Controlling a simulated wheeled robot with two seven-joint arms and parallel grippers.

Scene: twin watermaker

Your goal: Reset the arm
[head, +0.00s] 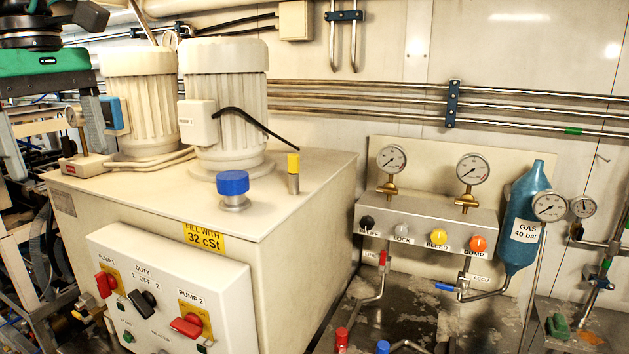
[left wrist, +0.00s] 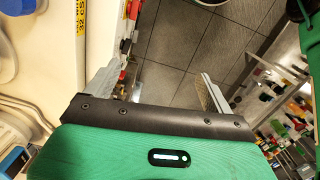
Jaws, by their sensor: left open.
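My left gripper (head: 52,135) is at the upper left of the head view, beside the left end of the cream pump cabinet (head: 310,185). It has a green body and hangs with its fingers pointing down. My right gripper is not in view.
Two ribbed motors (head: 225,100) and a blue cap (head: 232,184) stand on the cabinet. Its front panel (head: 165,285) carries red and black switches. A gauge panel (head: 430,215) and a blue gas bottle (head: 528,210) are at right. Frames and cables crowd the far left.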

